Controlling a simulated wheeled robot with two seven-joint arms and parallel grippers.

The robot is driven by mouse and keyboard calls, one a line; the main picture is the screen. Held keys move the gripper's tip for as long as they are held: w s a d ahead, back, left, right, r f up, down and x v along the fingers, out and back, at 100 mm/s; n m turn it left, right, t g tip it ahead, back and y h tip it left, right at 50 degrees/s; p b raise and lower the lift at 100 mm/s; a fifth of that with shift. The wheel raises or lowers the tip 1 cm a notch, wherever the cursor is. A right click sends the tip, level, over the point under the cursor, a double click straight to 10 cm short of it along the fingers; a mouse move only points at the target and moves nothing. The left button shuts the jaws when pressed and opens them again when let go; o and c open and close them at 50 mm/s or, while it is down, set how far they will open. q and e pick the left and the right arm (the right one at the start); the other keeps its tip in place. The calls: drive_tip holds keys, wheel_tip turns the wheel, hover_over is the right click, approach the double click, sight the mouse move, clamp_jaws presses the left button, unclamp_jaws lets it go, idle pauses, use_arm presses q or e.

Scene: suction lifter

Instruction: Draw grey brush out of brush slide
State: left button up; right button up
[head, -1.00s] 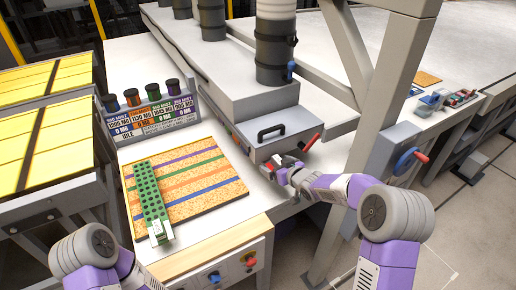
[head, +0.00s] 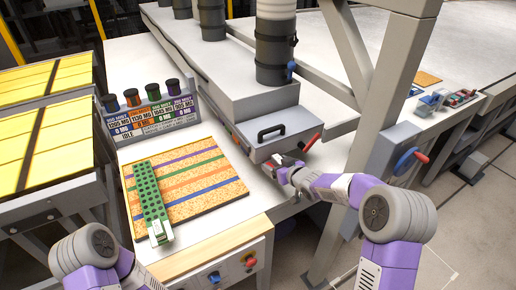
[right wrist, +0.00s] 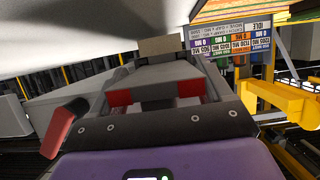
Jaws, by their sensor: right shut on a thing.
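My right gripper (head: 284,163) is at the lower front side of the grey box with the black handle, just left of the red lever. In the right wrist view the gripper's red-padded fingers (right wrist: 162,95) are shut on a grey piece, which I take to be the grey brush (right wrist: 168,72). Its far end runs up under the pale overhanging surface. The brush slide cannot be told apart clearly from the box, and how far the brush is inside it is hidden.
The grey box (head: 270,133) carries a black handle and a red lever (head: 311,143). A striped cork board (head: 205,190) with a green perforated strip (head: 153,202) lies on the white table to the left.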

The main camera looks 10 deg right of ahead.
drive_tip(key=o, duration=1.1)
drive_tip(key=shift+o, duration=0.5)
